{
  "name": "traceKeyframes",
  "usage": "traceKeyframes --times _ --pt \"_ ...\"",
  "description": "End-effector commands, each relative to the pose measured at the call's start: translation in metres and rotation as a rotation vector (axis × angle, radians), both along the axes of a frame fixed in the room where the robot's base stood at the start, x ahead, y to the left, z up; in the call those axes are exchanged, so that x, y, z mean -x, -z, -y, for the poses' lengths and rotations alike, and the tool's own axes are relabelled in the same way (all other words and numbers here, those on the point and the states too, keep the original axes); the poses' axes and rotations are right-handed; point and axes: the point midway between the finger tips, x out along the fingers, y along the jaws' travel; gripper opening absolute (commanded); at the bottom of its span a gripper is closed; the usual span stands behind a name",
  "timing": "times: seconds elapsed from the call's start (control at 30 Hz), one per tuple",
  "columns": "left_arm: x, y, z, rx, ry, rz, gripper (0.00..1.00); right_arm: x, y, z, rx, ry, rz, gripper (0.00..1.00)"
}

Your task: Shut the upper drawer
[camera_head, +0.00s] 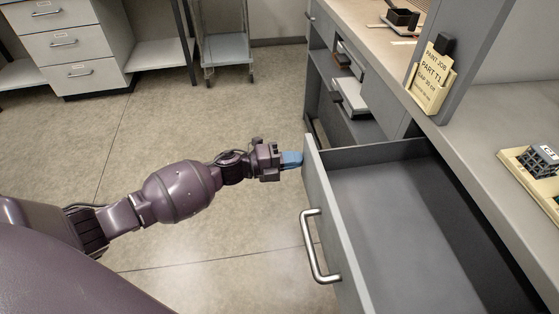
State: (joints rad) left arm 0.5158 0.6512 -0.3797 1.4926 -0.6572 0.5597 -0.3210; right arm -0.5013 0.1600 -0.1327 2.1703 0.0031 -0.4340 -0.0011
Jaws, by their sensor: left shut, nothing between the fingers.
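The upper drawer (410,215) is grey, pulled far out of the bench and empty where it shows. Its front panel (318,185) faces left, with a curved metal handle (318,248) on its outer face. My left gripper (297,159) has blue fingertips and is shut with nothing held. Its tips are at the outer face of the front panel, near the panel's far end and away from the handle. I cannot tell whether they touch the panel. My right gripper is not in view.
The bench top (480,145) holds a lattice part in a tray (537,162) at the right. A yellow sign (432,80) is fixed to a grey post. Open shelves (345,95) lie beyond the drawer. White drawers (75,45) and a cart (225,48) stand behind; the floor at left is clear.

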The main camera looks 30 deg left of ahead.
Motion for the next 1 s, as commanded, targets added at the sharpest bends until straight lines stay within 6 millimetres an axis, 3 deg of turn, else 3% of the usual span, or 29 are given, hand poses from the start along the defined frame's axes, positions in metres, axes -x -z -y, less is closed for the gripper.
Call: traceKeyframes --times 0.3,0.5,0.7,1.0 --pt "-0.062 0.003 0.087 0.004 0.003 -0.003 0.0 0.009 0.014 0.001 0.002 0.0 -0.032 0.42" --pt "-0.095 0.004 0.134 0.004 0.002 -0.005 0.0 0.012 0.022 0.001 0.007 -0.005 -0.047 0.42" --pt "-0.12 0.004 0.168 0.003 0.001 -0.005 0.0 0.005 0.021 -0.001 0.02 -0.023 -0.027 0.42" --pt "-0.138 0.002 0.191 0.002 0.0 -0.002 0.0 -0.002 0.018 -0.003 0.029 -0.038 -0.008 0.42"
